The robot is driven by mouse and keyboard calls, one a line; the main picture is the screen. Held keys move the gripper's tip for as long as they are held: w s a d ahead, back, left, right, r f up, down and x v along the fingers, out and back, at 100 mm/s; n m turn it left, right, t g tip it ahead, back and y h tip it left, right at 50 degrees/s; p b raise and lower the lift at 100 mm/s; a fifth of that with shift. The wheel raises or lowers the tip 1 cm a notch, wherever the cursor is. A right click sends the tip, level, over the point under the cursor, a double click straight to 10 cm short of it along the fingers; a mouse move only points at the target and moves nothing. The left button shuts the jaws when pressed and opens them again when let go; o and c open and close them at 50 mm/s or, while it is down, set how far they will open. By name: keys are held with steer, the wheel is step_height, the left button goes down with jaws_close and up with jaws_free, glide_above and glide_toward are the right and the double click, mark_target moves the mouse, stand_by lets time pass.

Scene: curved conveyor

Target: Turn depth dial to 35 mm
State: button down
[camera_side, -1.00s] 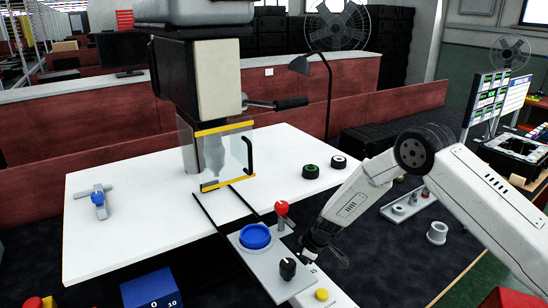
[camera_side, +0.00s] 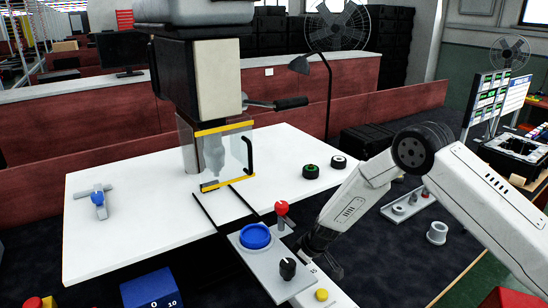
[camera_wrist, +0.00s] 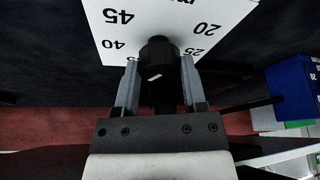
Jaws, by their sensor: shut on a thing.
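In the wrist view the depth dial's dark round knob (camera_wrist: 157,48) sits on a white plate (camera_wrist: 175,10) printed with 45, 40, 20 and 25, seen upside down. My gripper (camera_wrist: 158,62) has one finger on each side of the knob and is shut on it. A small white mark shows on the knob's near side; the number it points at cannot be read.
A blue box with numbers (camera_side: 150,290) stands at the front left. The white table (camera_side: 130,240) has free room.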

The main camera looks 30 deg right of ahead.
stand_by(0.3)
steer(key=shift+c, duration=0.7)
jaws_free()
steer(key=shift+r, duration=0.1)
steer(key=v, duration=0.7)
steer(key=shift+s+r, duration=0.2)
steer(key=shift+r, duration=0.05)
steer(key=s+d+r+m, duration=0.1)
steer(key=s+r+m, duration=0.1)
steer(key=s+r, duration=0.4)
steer(key=s+d+r+m+g+h, duration=0.1)
steer(key=s+r, duration=0.5)
steer(key=s, duration=1.1)
steer(key=shift+d+r+m+g+h, duration=0.15)
steer(key=shift+d+m+g+h, duration=0.15)
steer(key=shift+d+m, duration=0.35)
